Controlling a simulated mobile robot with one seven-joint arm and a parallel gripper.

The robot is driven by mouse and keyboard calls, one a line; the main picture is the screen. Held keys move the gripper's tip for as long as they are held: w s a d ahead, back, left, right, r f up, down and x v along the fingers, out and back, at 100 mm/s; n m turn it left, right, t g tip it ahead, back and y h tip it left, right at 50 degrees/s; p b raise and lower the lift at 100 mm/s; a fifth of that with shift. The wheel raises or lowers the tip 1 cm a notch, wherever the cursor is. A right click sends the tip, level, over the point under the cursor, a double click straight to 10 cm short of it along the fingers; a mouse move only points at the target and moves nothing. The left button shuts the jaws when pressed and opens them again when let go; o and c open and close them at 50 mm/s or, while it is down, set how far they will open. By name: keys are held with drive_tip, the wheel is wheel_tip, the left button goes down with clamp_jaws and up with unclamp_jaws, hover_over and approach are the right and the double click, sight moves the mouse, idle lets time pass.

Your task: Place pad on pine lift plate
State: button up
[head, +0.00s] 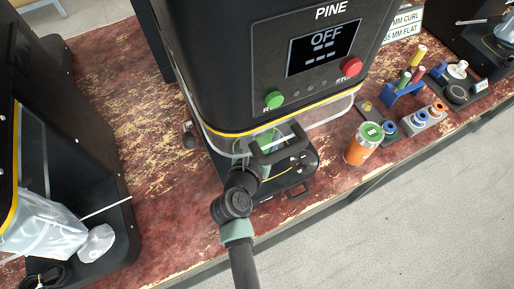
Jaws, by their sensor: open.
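The seamer marked PINE (320,60) stands in the middle of the bench, with OFF on its screen. My gripper (273,138) is at the front of this machine, by the lower edge of its clear guard, with its dark jaws apart. A small green piece (267,143), which may be the pad, shows between the jaws. I cannot tell whether it touches them or rests on the plate. The pine lift plate is mostly hidden by my gripper and the guard. The machine's black base (295,178) shows below and right of my gripper.
An orange can with a green top (360,148) stands close to the right of the base. Racks with coloured parts (403,98) lie farther right. Another black machine with a clear bag (40,225) is at left. The red worn bench top (150,130) is clear between the machines.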

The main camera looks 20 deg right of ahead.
drive_tip(key=v, duration=0.9)
